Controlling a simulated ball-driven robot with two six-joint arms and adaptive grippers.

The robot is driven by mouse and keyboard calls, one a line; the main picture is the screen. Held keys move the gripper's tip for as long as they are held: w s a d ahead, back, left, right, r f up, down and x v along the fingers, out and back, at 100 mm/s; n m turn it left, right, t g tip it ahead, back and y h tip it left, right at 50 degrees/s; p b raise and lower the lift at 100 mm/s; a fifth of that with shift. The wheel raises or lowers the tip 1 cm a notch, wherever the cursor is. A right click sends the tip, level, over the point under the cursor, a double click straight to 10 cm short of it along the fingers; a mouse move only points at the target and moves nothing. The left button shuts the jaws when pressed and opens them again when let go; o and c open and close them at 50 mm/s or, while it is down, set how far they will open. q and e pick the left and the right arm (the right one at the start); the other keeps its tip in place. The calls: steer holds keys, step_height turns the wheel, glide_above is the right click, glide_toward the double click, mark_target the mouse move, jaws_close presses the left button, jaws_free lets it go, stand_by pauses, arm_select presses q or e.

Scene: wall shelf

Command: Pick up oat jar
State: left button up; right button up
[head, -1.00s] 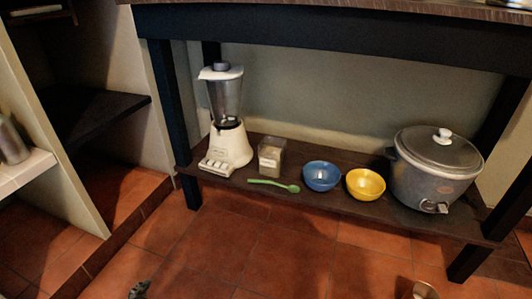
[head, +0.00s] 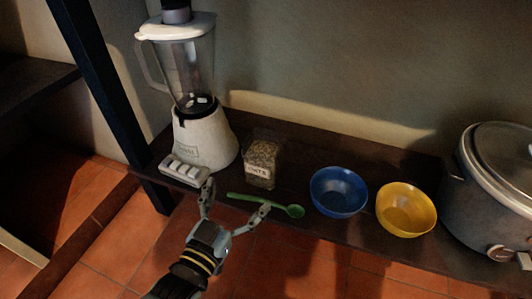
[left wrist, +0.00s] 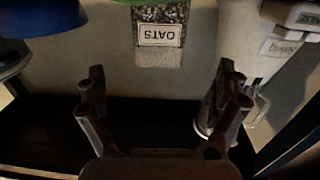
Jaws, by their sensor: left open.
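The oat jar (head: 262,163) is a clear square jar of oats with a white "OATS" label, upright on the dark shelf (head: 304,228) between the blender and the blue bowl. My left gripper (head: 235,200) is open and empty at the shelf's front edge, in front of the jar, fingers spread on either side of its line. In the left wrist view the jar (left wrist: 159,32) appears upside down at top centre, beyond and between the open fingers, apart from them. My right gripper is not in view.
A green spoon (head: 290,210) lies at the shelf's front edge, by the fingertips. A white blender (head: 205,145) stands left of the jar. A blue bowl (head: 338,190), a yellow bowl (head: 406,208) and a grey cooker (head: 490,195) stand to the right.

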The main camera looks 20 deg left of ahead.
mark_target(257, 163)
arm_select(q)
steer(key=w, duration=0.2)
steer(key=w+b, duration=0.1)
steer(key=w, duration=0.1)
steer(key=w+b, duration=0.1)
steer(key=w, duration=0.1)
steer(key=shift+w+d, duration=0.15)
steer(key=shift+d, duration=0.2)
steer(key=shift+w+r, duration=0.15)
steer(key=shift+w, duration=0.25)
steer(key=shift+w+b, duration=0.55)
steer(key=shift+w, duration=0.1)
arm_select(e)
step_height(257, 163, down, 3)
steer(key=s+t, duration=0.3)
arm_select(q)
steer(key=w, duration=0.1)
steer(key=w+b, duration=0.1)
steer(key=w, duration=0.1)
steer(key=shift+w+d+r+b, duration=0.2)
steer(key=shift+w+r+b, duration=0.15)
steer(key=shift+w, duration=0.05)
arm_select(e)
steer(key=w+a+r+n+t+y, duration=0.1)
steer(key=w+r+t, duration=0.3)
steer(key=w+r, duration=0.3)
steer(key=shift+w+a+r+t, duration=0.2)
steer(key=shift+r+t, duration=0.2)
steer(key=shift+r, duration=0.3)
